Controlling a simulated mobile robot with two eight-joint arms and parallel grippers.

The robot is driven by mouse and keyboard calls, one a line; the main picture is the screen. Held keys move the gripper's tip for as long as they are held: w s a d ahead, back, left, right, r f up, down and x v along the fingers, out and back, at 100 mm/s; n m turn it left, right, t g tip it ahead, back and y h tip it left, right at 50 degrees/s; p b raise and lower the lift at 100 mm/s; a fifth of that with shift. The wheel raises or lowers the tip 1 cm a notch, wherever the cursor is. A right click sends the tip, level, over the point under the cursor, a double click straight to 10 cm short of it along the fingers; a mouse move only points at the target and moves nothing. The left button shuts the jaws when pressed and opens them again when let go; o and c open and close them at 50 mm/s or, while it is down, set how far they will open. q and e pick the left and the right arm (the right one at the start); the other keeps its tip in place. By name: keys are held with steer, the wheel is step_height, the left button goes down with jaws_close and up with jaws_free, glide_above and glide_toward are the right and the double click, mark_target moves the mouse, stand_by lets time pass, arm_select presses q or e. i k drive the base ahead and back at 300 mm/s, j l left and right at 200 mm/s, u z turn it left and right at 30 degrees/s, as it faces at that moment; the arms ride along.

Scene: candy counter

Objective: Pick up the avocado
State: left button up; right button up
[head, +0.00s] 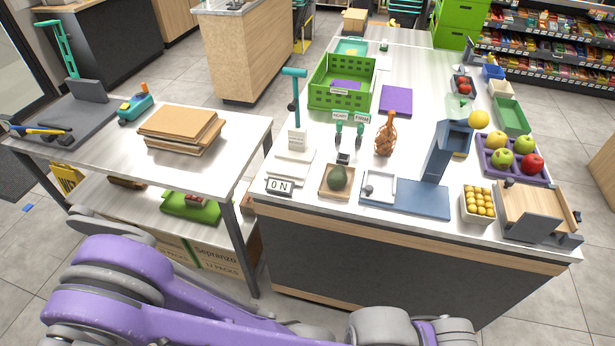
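The avocado (338,178) is dark green and sits in a shallow square wooden tray (328,193) near the front edge of the counter. It appears to stand upright, and its upper part is uncovered. Purple and grey links of my own arm cross the bottom of the head view, in front of and below the counter. Neither gripper's fingers show, and nothing of mine touches the avocado.
Beside the tray are an ON sign (279,186) on the left and a white tray (378,189) on the right. Behind stand small teal-topped dispensers (349,127) and an orange net bag (386,136). A blue-grey stand (446,152) rises to the right.

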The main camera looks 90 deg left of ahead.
mark_target(337, 178)
steer(key=u, duration=2.95)
steer(key=i+l+u, duration=0.1)
steer(key=i+u, duration=0.15)
steer(key=u, duration=0.2)
steer(key=i+l+u, duration=0.25)
steer(key=u, duration=0.15)
steer(key=i+l+u, duration=0.2)
steer(key=u, duration=0.25)
steer(key=l, duration=0.1)
